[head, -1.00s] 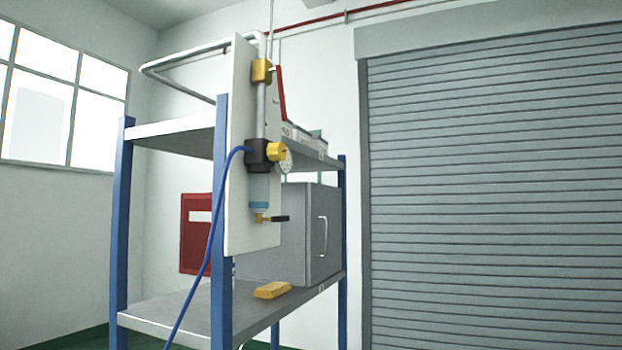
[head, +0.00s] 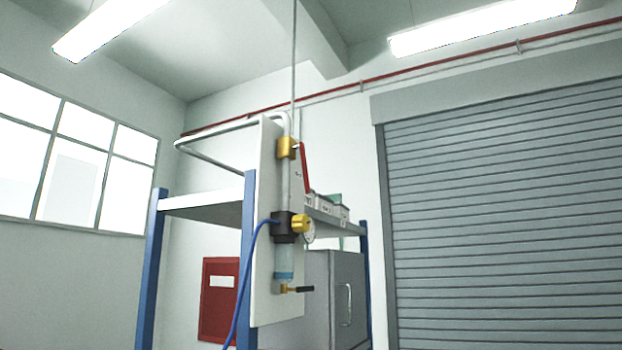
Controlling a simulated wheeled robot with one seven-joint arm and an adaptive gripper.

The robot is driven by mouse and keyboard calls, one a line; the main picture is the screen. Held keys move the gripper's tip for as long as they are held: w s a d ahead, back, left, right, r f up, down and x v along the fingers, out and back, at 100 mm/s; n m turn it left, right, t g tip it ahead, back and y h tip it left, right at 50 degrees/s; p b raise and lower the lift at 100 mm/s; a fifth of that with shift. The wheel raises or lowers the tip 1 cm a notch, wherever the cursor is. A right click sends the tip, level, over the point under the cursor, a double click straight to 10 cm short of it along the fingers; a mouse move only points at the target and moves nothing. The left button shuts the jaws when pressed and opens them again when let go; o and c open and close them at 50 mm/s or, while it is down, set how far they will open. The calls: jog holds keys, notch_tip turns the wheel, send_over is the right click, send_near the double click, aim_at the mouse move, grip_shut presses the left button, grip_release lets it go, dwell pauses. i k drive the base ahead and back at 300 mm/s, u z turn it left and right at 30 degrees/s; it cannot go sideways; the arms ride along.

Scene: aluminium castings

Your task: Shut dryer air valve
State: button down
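In the head view, a white panel (head: 266,200) is fixed upright to the side of a blue-posted shelf rack. A vertical grey pipe (head: 285,185) runs down it. Near the top of the pipe is a brass valve (head: 287,148) with a long red lever (head: 305,168) hanging down, slightly slanted. A small brass drain valve with a black handle (head: 299,289) sits underneath. My gripper is not in view.
A blue hose (head: 244,275) hangs from the regulator. The rack's front post (head: 248,230) stands beside the panel. A grey cabinet (head: 335,290) and small boxes (head: 327,205) are behind. A red wall box (head: 217,298) is at left, a roller shutter (head: 500,210) at right.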

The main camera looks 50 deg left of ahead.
aim_at(301, 146)
jog(key=k, duration=0.7)
jog(key=u, duration=1)
jog(key=i, duration=0.5)
jog(key=z, duration=0.05)
